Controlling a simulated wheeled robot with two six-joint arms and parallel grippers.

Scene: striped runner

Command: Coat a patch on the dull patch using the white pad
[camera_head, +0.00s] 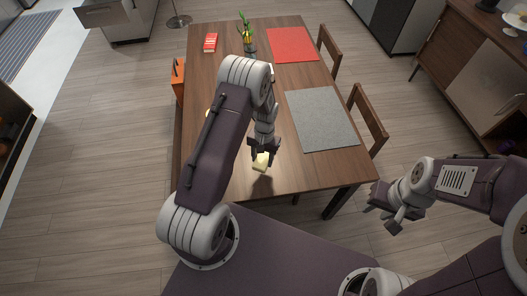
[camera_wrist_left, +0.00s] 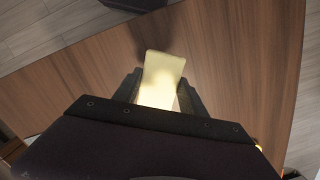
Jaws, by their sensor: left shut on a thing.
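My left gripper (camera_head: 264,150) is shut on the pad (camera_head: 262,162), a pale cream block, near the front edge of the wooden table (camera_head: 290,178). In the left wrist view the pad (camera_wrist_left: 162,78) sticks out between the two dark fingers of the left gripper (camera_wrist_left: 158,95), over the wood. A dark smudge lies on the wood by the pad; I cannot tell if it is shadow or the dull patch. I cannot tell whether the pad touches the table. My right gripper (camera_head: 382,208) is open and empty, off the table's right front corner.
A grey mat (camera_head: 321,120) and a red mat (camera_head: 292,45) lie on the table's right side. Chairs (camera_head: 368,120) line the right edge. My left arm hides part of the tabletop.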

